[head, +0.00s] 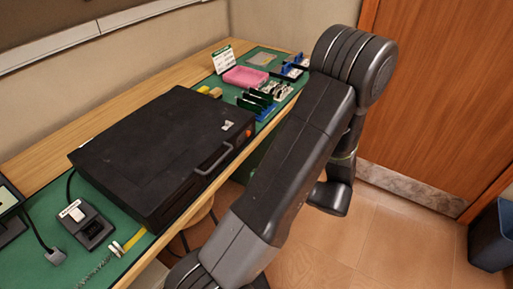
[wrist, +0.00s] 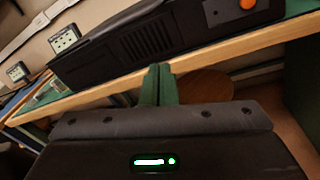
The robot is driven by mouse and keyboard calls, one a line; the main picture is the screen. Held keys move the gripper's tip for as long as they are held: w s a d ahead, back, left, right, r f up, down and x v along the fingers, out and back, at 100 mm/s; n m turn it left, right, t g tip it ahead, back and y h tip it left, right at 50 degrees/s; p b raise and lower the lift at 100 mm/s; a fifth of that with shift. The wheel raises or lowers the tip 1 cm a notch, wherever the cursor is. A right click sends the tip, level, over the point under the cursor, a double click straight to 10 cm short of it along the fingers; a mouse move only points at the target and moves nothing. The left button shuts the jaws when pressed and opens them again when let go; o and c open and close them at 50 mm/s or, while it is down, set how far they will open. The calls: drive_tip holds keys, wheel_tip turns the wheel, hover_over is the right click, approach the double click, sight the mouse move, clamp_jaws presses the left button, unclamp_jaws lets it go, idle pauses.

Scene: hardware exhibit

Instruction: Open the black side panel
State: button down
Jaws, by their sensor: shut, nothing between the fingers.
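A black computer case (head: 150,145) lies flat on the green mat of the workbench in the head view. Its broad black side panel (head: 140,135) faces up and looks closed. A grey handle (head: 213,158) is at the case's edge on the aisle side. In the wrist view the case (wrist: 115,60) shows its vented side and an orange button (wrist: 247,4). My gripper (wrist: 158,72) is shut and empty, in front of the bench edge and apart from the case.
A pink tray (head: 245,77), a small sign (head: 222,59) and circuit boards (head: 257,100) lie farther along the bench. A small grey device (head: 82,223) is at the near left. A round stool (wrist: 205,85) stands under the bench.

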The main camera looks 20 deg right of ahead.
drive_tip(key=x, duration=0.9)
drive_tip(key=shift+r, duration=0.1)
drive_tip(key=r, duration=0.1)
drive_tip(key=d+r+p, duration=0.1)
drive_tip(key=shift+w+r, duration=0.3)
drive_tip(key=shift+r, duration=0.1)
drive_tip(key=shift+d+r, duration=0.2)
drive_tip(key=shift+r, duration=0.2)
